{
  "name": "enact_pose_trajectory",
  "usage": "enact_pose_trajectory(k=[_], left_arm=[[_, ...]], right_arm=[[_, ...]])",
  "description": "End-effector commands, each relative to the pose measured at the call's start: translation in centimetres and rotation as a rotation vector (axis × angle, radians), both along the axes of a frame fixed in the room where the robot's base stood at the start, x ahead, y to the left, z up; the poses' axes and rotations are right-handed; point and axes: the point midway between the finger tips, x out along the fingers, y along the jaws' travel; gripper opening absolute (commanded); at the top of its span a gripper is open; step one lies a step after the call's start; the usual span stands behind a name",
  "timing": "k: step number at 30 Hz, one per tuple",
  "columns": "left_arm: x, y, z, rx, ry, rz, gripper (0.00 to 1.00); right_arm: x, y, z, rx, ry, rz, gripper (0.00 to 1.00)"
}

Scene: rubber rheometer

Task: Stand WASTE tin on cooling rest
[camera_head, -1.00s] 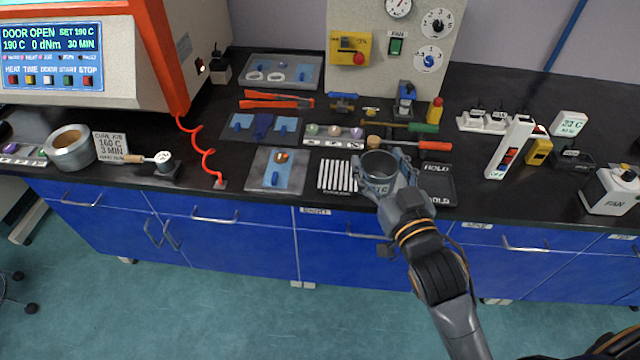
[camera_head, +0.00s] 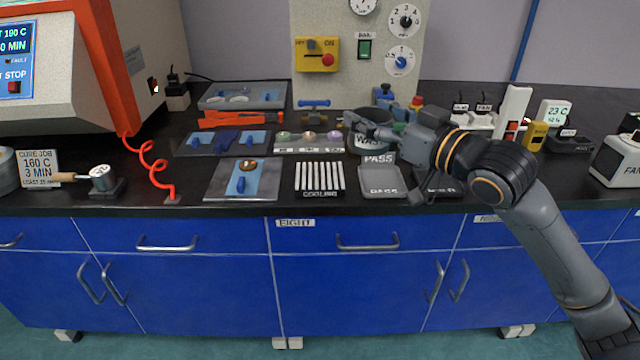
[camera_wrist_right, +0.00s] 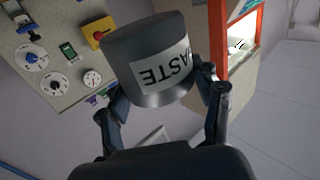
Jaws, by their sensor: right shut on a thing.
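The grey WASTE tin (camera_head: 360,146) with a white label is held in my right gripper (camera_head: 372,128), whose fingers are around its side. In the right wrist view the tin (camera_wrist_right: 148,48) sits between the two fingers (camera_wrist_right: 160,98). In the head view it appears behind the PASS tray and to the right and rear of the cooling rest (camera_head: 320,194), a black plate with white bars marked COOLING. The cooling rest is bare. The tin's height above the bench is hard to tell. My left gripper is out of view.
The PASS tray (camera_head: 381,182) lies right of the cooling rest, with a HOLD tray partly hidden by my right arm. A mat with a blue-handled piece (camera_head: 241,180) lies left of the rest. A strip with several coloured samples (camera_head: 308,141) lies behind it.

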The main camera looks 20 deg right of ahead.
Motion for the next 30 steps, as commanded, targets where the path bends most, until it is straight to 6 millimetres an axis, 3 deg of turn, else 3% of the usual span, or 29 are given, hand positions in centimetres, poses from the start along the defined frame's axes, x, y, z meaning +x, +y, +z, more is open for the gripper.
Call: enact_pose_trajectory(k=[11,15,21,26,30], left_arm=[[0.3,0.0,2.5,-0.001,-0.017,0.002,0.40],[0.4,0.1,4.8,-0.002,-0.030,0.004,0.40],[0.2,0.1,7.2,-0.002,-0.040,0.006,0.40],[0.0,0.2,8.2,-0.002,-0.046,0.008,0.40],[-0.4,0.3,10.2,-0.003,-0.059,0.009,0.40]], right_arm=[[7.7,3.1,-3.7,0.007,0.002,0.003,0.30],[9.9,4.1,-6.5,0.003,0.003,0.002,0.30],[11.9,4.8,-8.8,0.002,0.000,0.002,0.30],[12.6,5.2,-9.8,0.001,0.001,0.002,0.30],[12.7,5.1,-11.9,0.000,0.002,0.002,0.30]])
